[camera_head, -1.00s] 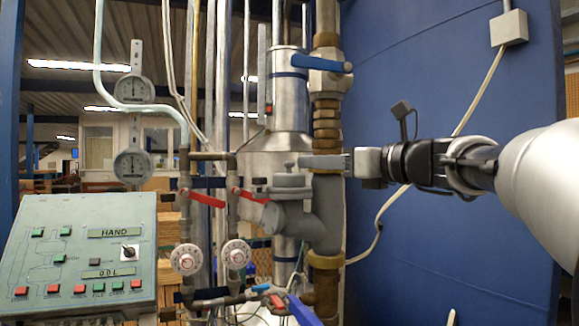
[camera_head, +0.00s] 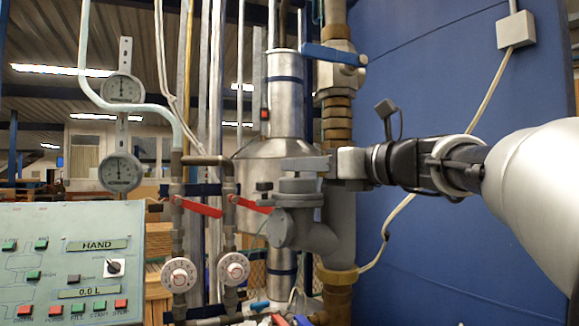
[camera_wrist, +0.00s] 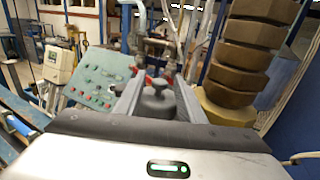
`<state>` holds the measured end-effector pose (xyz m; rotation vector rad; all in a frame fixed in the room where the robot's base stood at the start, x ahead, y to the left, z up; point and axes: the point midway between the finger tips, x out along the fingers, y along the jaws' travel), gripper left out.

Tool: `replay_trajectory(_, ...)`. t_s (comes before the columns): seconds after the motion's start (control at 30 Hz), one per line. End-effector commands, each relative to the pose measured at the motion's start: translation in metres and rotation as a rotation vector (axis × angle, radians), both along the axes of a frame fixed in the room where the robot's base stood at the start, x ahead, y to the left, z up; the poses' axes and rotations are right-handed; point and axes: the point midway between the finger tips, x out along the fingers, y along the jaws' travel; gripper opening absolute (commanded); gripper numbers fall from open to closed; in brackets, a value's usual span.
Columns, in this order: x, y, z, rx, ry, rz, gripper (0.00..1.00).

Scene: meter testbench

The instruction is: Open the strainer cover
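The strainer is a grey angled body (camera_head: 305,232) on the vertical pipe, in the middle of the head view. Its round grey cover (camera_head: 298,186) sits flat on top, with a small dark knob (camera_head: 264,186) at its left. My gripper (camera_head: 300,164) reaches in from the right, level, with its fingers just above the cover. In the wrist view my gripper (camera_wrist: 157,82) has its two fingers spread apart, with the dark grey cover (camera_wrist: 157,103) seen between them. I cannot tell whether a finger touches it.
A blue-handled valve (camera_head: 335,56) is on the brass-fitted pipe above my gripper. Two red levers (camera_head: 197,207) and white dials (camera_head: 180,274) are left of the strainer. A control panel (camera_head: 70,235) stands at lower left. A blue wall (camera_head: 440,90) is behind my arm.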

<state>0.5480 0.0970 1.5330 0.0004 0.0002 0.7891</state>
Motion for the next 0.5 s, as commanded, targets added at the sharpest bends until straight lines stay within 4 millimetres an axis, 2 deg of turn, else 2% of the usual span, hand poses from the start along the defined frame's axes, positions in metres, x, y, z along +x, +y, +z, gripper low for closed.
replay_trajectory(0.07,0.0,0.0,0.0001,0.0,0.0,0.0,0.33)
replay_trajectory(0.27,0.0,0.0,0.0,0.0,0.0,0.0,0.0)
replay_trajectory(0.5,0.0005,0.0004,0.0033,-0.002,0.005,0.0,0.0)
